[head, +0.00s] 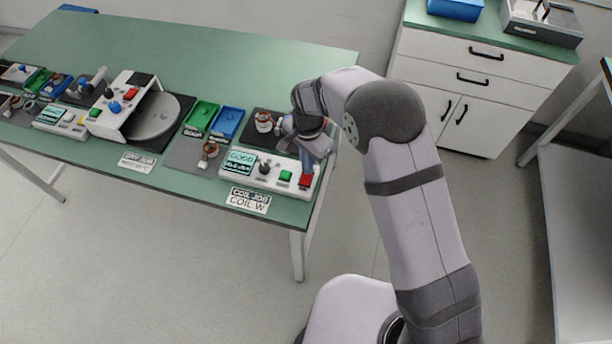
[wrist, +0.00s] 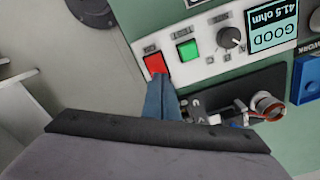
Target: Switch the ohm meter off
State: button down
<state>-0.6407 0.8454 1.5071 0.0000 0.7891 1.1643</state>
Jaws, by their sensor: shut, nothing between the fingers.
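The ohm meter (head: 240,171) is a long white box near the right end of the green bench. In the wrist view its white panel (wrist: 206,70) carries a lit display (wrist: 271,33) reading GOOD and 41.5 ohm, a dark knob (wrist: 229,38), a green button (wrist: 188,50) and a red button (wrist: 155,63). My gripper (wrist: 160,82) is shut and empty, with its blue fingertips at the edge of the red button. I cannot tell whether they press it. In the head view my gripper (head: 306,172) is over the meter's right end.
A coil (wrist: 268,105) with copper-red winding sits on a dark fixture behind the meter. Green (head: 201,115) and blue (head: 227,123) trays stand to the left. A COIL JOB card (head: 248,200) lies in front. The bench's right edge is close by.

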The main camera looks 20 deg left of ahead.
jog(key=shift+f, duration=0.4)
jog(key=shift+r, duration=0.1)
notch_tip(320, 180, up, 7)
jog(key=p, duration=0.5)
dwell(0.6)
dwell(0.5)
